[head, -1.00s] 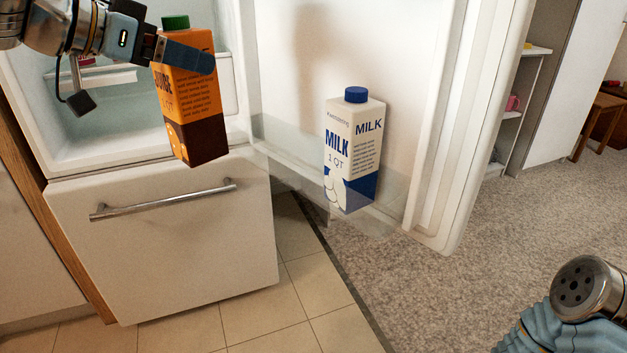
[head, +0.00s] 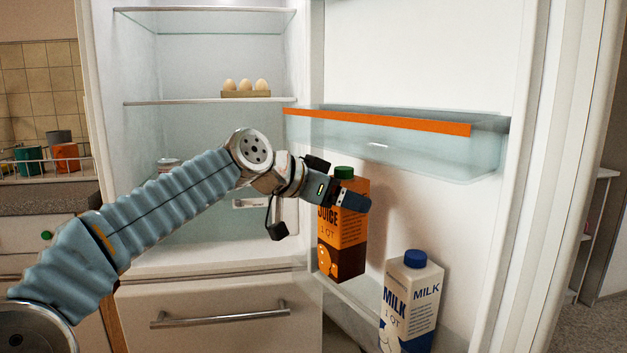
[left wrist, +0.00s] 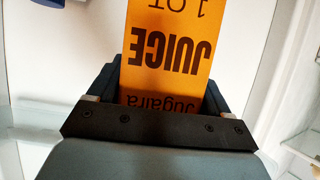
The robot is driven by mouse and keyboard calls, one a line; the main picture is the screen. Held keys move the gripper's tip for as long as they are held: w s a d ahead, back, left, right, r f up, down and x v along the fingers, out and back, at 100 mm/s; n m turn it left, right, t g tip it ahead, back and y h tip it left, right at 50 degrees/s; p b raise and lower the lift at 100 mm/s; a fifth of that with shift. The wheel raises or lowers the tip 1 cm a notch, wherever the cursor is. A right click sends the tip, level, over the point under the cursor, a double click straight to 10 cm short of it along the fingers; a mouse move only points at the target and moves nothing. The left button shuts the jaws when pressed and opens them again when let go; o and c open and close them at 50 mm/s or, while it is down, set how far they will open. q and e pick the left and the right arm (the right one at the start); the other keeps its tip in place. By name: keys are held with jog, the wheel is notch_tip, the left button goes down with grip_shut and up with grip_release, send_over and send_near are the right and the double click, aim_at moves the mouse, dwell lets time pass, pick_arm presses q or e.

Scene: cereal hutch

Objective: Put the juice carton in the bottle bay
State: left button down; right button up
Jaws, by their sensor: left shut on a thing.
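The orange and brown juice carton (head: 343,240) with a green cap is upright at the open fridge door. My left gripper (head: 354,198) is shut on its upper part; the left wrist view shows the carton (left wrist: 168,45) between the two fingers. The clear bottle bay (head: 352,298) is low on the door. A white and blue milk carton (head: 412,300) stands in it, to the right of the juice carton. The juice carton's base is near the bay's left end, and I cannot tell whether it is above or inside it. My right gripper is out of view.
A clear door shelf with an orange front strip (head: 380,122) is above the cartons. Eggs in a holder (head: 245,93) sit on a fridge shelf at left. The fridge drawer (head: 225,322) below is shut. A gap separates the two cartons.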

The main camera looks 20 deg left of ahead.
aim_at(356, 223)
pick_arm(q)
jog(key=w+d+p, duration=0.2)
jog(key=shift+w+r, duration=0.3)
notch_tip(356, 223, down, 7)
jog(key=shift+w+r+b, duration=0.15)
jog(key=shift+b, duration=0.85)
notch_tip(356, 223, down, 4)
jog(key=shift+f, duration=0.2)
jog(key=shift+d+f, duration=0.1)
jog(key=shift+f, duration=0.1)
jog(key=shift+w+f, duration=0.15)
jog(key=shift+f, duration=0.05)
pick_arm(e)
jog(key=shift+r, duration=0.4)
